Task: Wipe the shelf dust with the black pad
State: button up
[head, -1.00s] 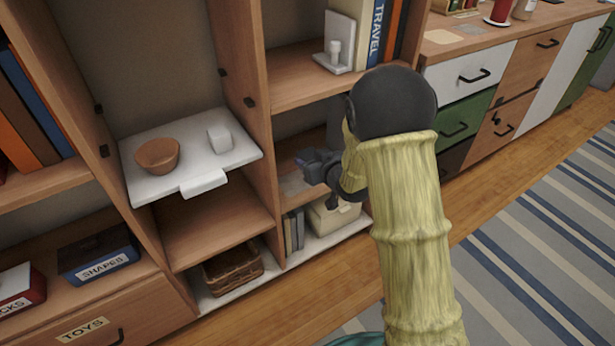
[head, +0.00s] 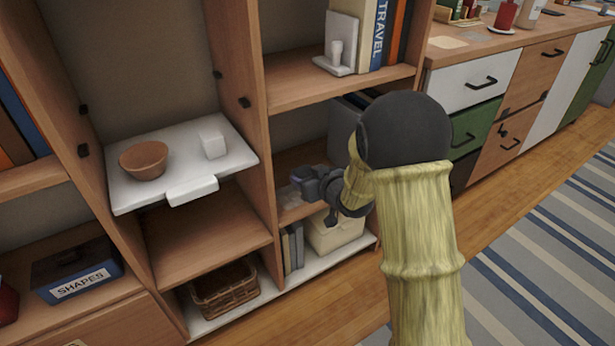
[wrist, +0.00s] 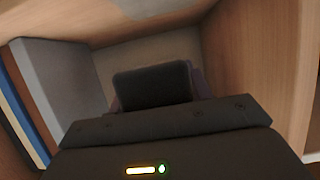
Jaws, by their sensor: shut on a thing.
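The black pad (wrist: 152,87) shows in the wrist view, upright in the picture just beyond my gripper's dark body. My gripper (head: 301,182) is shut on it and reaches into the right-hand middle compartment of the shelf unit. The wooden shelf board (head: 312,205) lies under and beside the gripper in the head view. A pale greyish dust patch (head: 289,198) shows on that board near the left divider, close to the gripper. My gripper and arm hide part of the board, and I cannot tell whether the pad touches it.
A grey box (head: 342,120) stands at the compartment's right; it also fills the left of the wrist view (wrist: 60,85). A divider wall is close at the left. A cream box (head: 335,232) and books (head: 292,248) sit below. A bowl (head: 144,160) stands on a white shelf.

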jog(key=b, duration=0.4)
send_near(295, 188)
jog(key=shift+w+a+r, duration=0.2)
jog(key=shift+w+a, duration=0.45)
jog(key=shift+w, duration=0.35)
jog(key=shift+f+b, duration=0.65)
jog(key=shift+f, duration=0.3)
jog(key=shift+w, duration=0.1)
jog(key=shift+w+a+r+p, duration=0.15)
jog(key=shift+w+a+p, duration=0.2)
jog(key=shift+w, duration=0.2)
jog(key=shift+w+a+p, duration=0.35)
jog(key=shift+w+a, duration=0.2)
jog(key=shift+a, duration=0.1)
jog(key=shift+w, duration=0.2)
jog(key=shift+d, duration=0.15)
jog(key=shift+w+a+p, duration=0.6)
jog(key=shift+w+a, duration=0.45)
jog(key=shift+w, duration=0.3)
